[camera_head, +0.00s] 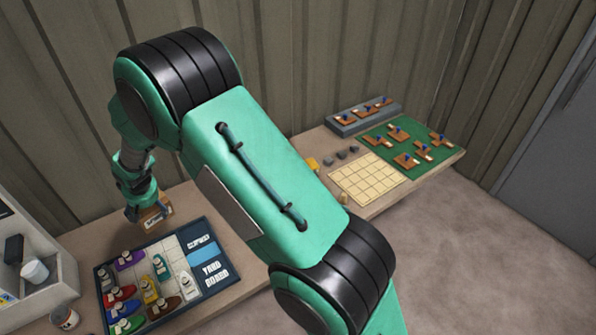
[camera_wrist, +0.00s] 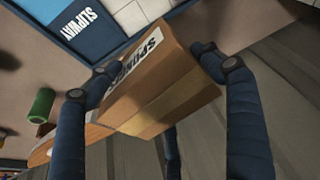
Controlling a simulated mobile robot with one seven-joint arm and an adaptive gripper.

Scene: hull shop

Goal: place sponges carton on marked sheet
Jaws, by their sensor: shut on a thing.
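My gripper (camera_head: 140,194) is at the left in the head view, near the back of the bench. It is shut on the sponges carton (camera_head: 160,214), a brown box with a white label. In the wrist view the carton (camera_wrist: 172,98) is tilted between the fingers of my gripper (camera_wrist: 155,68), and its label is partly readable. Whether the carton touches the bench cannot be told. A pale yellow gridded sheet (camera_head: 366,179) lies on the bench to the right; I cannot tell for sure whether it is the marked sheet.
A yard board (camera_head: 208,255) with several coloured toy boats lies just in front of the carton; its lettered edge (camera_wrist: 78,28) shows in the wrist view. A green mat (camera_head: 412,132) with small wooden pieces lies at the right. A white shelf unit (camera_head: 40,262) stands at the left.

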